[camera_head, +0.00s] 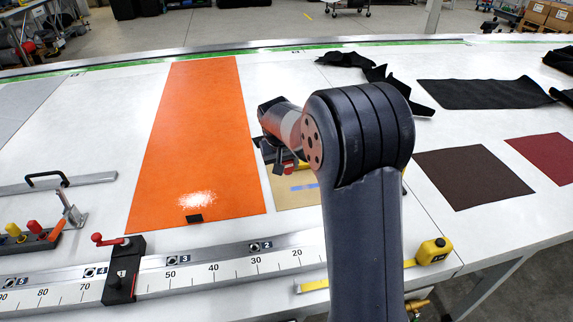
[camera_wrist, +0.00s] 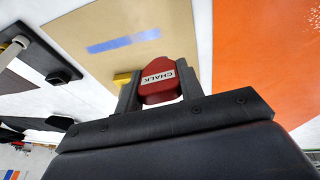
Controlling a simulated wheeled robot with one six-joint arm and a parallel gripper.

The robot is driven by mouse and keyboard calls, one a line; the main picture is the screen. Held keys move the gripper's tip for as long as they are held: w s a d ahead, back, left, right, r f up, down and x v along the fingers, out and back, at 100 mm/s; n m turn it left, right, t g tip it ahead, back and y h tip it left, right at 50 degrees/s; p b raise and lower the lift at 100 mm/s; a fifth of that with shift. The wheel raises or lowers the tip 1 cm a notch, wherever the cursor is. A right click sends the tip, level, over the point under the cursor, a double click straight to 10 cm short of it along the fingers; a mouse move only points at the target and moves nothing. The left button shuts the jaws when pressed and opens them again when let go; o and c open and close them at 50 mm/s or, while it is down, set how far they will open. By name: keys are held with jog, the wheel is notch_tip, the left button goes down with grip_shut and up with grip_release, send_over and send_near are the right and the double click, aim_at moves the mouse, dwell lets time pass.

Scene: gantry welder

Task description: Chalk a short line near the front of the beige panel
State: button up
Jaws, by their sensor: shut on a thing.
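The beige panel (camera_head: 291,199) lies flat on the white table, right of the orange panel, and is partly hidden by my arm. In the wrist view the beige panel (camera_wrist: 165,22) fills the top middle. A blue strip (camera_wrist: 123,42) crosses part of it; the strip also shows in the head view (camera_head: 304,187). My gripper (camera_wrist: 158,83) is shut on a red chalk holder (camera_wrist: 160,88) labelled CHALK, held between its two dark fingers. The holder's far end points toward the panel. I cannot tell whether it touches.
The orange panel (camera_head: 200,130) lies to the left with a small black piece (camera_head: 194,218) on it. A scale rail (camera_head: 210,268) with a red-handled stop (camera_head: 122,262) runs along the front. A yellow tape measure (camera_head: 434,251) is at the right. Dark cloths (camera_head: 485,93) lie farther right.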

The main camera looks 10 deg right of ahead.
jog(key=shift+r+p, duration=1.15)
jog(key=shift+r, duration=0.4)
